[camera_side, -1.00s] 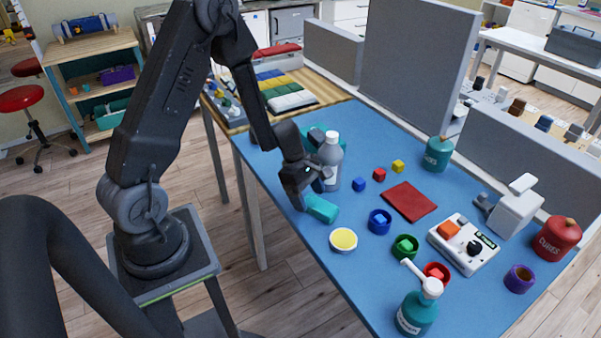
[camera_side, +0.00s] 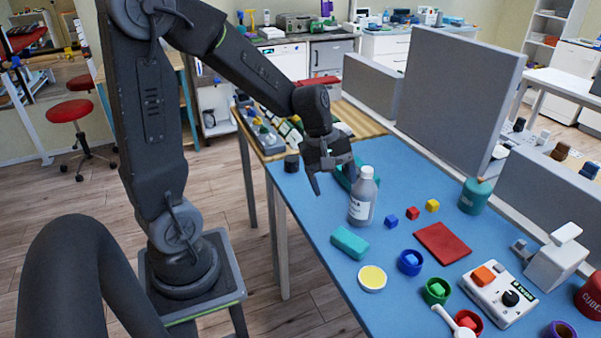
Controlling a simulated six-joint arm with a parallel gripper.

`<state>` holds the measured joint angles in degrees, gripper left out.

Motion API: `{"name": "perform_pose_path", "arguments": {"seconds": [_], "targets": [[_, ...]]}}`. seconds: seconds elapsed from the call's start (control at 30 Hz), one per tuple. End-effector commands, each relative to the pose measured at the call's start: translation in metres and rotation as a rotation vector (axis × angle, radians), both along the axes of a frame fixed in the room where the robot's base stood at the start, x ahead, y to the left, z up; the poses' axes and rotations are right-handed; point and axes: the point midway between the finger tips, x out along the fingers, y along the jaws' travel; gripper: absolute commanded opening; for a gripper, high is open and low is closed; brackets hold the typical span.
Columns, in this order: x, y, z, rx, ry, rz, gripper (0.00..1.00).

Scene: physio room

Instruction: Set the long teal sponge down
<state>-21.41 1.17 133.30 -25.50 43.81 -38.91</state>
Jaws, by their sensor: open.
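The long teal sponge (camera_side: 349,242) lies flat on the blue table (camera_side: 312,212), near its left edge. My gripper (camera_side: 334,186) is open and empty, raised above the table behind the sponge and apart from it. The grey bottle (camera_side: 363,197) stands upright between the sponge and the back of the table, just right of my gripper. Another teal thing shows partly behind my gripper and the bottle.
A yellow-topped round dish (camera_side: 372,278) sits in front of the sponge. Small cubes, a red mat (camera_side: 442,243), a blue ring (camera_side: 410,262) and a white control box (camera_side: 500,293) lie to the right. Grey panels (camera_side: 463,95) stand along the far edge.

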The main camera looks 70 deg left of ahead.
Motion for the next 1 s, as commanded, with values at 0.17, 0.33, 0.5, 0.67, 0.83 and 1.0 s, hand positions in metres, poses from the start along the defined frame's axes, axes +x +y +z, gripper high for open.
{"name": "perform_pose_path", "arguments": {"seconds": [0.17,0.33,0.5,0.67,0.83,1.0], "targets": [[-0.041,-0.043,0.056,0.229,-0.194,-0.509,0.72],[-0.083,-0.066,0.087,0.447,-0.331,-0.916,0.72],[-0.111,-0.073,0.102,0.607,-0.407,-1.165,0.72],[-0.121,-0.074,0.106,0.664,-0.427,-1.248,0.72],[-0.121,-0.074,0.106,0.667,-0.427,-1.254,0.72],[-0.121,-0.074,0.106,0.666,-0.427,-1.251,0.72]]}}
